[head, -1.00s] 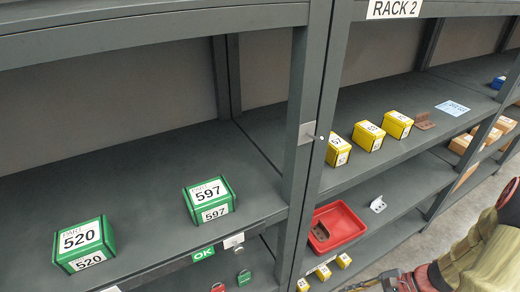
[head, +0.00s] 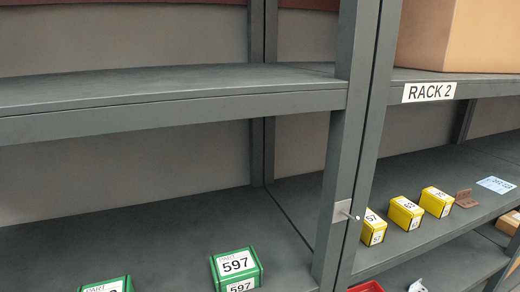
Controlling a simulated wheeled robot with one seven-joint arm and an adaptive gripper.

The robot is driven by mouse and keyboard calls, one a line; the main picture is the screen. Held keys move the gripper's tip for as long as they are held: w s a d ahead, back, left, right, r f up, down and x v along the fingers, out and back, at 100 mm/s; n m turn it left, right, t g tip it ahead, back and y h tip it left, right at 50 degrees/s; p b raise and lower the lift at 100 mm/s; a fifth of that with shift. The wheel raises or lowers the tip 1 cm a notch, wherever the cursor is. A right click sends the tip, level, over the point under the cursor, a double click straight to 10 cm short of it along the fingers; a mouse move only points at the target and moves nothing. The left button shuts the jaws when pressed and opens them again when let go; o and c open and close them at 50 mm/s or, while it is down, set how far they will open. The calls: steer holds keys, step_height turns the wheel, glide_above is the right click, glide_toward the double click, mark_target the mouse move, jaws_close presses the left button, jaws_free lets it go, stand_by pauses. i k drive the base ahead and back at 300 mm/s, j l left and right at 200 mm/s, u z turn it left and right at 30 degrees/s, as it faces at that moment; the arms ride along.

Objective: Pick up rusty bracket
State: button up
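A rusty brown bracket (head: 466,199) sits on the shelf of the right-hand bay, in the head view at the right. It lies just right of the yellow boxes and left of a pale blue label (head: 496,184). It appears to have one upright side and one flat side. My gripper is not in view, so its state and its distance from the bracket do not show.
Yellow boxes (head: 406,213) stand in a row left of the bracket. A grey rack post (head: 346,150) divides the bays. Green box 597 (head: 237,268) is in the left bay. A red tray (head: 367,287) and a pale bracket (head: 417,286) show below. A cardboard box (head: 460,35) stands above.

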mark_target(463, 199)
steer(key=z, duration=1.25)
steer(key=i+l+u, duration=0.1)
steer(key=l, duration=0.25)
steer(key=i+l+u, duration=0.1)
steer(key=i+l, duration=0.15)
steer(key=i+l+u, duration=0.1)
steer(key=l, duration=0.35)
steer(key=i+l+u, duration=0.15)
steer(key=l, duration=0.25)
steer(key=i+l+u, duration=0.1)
steer(key=i+l, duration=0.15)
steer(key=l, duration=0.15)
steer(key=i+l+u, duration=0.1)
steer(key=l, duration=0.3)
steer(key=i+l+u, duration=0.1)
steer(key=l, duration=0.3)
